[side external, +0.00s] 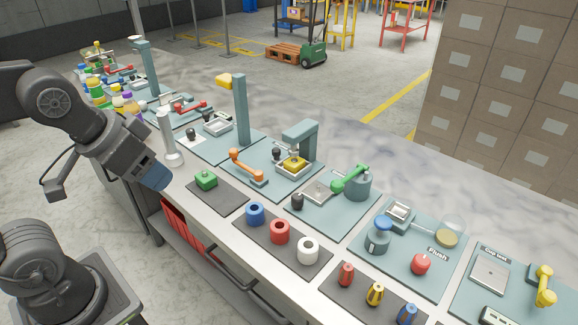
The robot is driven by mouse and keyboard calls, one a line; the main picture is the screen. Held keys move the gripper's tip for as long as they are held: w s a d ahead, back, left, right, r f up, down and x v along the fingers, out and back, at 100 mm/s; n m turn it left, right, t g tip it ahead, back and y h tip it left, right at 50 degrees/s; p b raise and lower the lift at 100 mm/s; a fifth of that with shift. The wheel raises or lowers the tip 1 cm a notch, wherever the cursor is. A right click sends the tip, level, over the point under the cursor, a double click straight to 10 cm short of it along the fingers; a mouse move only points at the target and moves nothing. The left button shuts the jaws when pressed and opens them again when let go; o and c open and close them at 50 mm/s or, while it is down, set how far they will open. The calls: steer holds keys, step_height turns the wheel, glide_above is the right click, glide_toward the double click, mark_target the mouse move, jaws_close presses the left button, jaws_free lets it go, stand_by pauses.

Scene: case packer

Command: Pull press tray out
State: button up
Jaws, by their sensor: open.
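A teal press (301,134) stands on a teal base plate near the middle of the bench. A black knob (276,154) stands at the tray's left side. My gripper (153,175) is at the left, over the bench's front edge, well apart from the press and tray. It is open and holds nothing that I can see; its fingers are hard to make out.
An orange lever (247,166) stands just left of the tray, and a green lever (351,179) to its right. A green block (206,179) lies on a dark mat in front. Blue, red and white rings (280,232) stand nearer. A grey cylinder (168,138) stands beside my gripper.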

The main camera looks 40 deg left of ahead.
steer(key=shift+c, duration=0.5)
steer(key=shift+w+r, duration=0.2)
steer(key=shift+w, duration=0.05)
steer(key=shift+c, duration=0.8)
steer(key=w+m, duration=0.1)
steer(key=w, duration=0.2)
steer(key=w+a+r+m, duration=0.1)
steer(key=w, duration=0.3)
steer(key=w+r+g, duration=0.1)
steer(key=w, duration=0.2)
steer(key=shift+w+a+r+m+h, duration=0.15)
steer(key=shift+a+r+m+h, duration=0.15)
steer(key=shift+a+m, duration=0.1)
steer(key=shift+c, duration=0.2)
steer(key=m+g+h, duration=0.1)
steer(key=m+h, duration=0.1)
steer(key=m, duration=0.4)
glide_above(276, 149)
steer(key=s+a, duration=0.3)
steer(key=s, duration=0.1)
step_height(276, 149, down, 12)
steer(key=x, duration=1.3)
steer(key=shift+f, duration=0.3)
